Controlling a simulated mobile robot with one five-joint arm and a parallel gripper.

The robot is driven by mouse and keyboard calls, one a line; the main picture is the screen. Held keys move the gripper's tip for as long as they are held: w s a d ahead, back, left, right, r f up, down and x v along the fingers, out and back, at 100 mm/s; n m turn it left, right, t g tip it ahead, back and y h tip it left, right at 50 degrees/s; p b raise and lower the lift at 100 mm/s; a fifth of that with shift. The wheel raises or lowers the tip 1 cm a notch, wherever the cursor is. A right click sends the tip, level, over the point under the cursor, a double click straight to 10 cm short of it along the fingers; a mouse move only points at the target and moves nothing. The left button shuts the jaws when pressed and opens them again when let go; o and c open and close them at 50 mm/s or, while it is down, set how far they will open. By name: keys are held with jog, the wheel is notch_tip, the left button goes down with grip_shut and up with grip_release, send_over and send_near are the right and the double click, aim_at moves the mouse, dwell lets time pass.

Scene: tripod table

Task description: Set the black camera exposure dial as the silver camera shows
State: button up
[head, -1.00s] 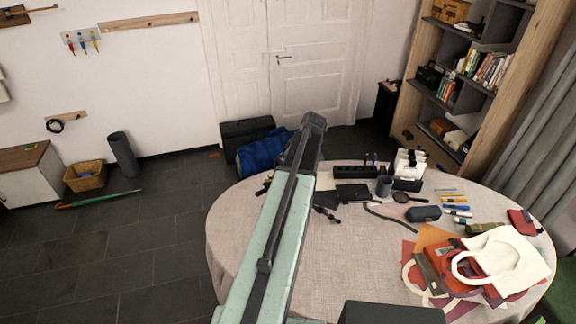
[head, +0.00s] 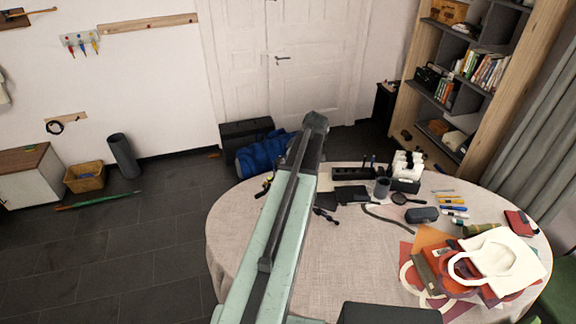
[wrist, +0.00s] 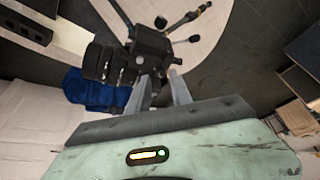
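A black camera assembly (wrist: 105,60) shows in the wrist view, with a ribbed, lens-like part on its left and a boxy part (wrist: 152,45) ahead of my fingers. The exposure dial cannot be made out. My gripper (wrist: 160,75) has its two grey fingers apart, with the tips close to the underside of the boxy part in the picture. Whether they touch it cannot be told. In the head view my arm hides the gripper and most of the camera; black tripod-like parts (head: 326,214) stick out beside the arm. I cannot make out a silver camera.
The round table (head: 240,235) carries a black organizer (head: 352,173), a grey cup (head: 382,187), a magnifier, pens, a dark case (head: 422,214) and a white bag (head: 520,255) over colored folders. The table's left front is bare cloth. A blue bag (head: 262,153) lies beyond the table.

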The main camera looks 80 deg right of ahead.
jog(key=p+v, duration=0.4)
jog(key=v, duration=0.1)
jog(key=shift+r, duration=0.25)
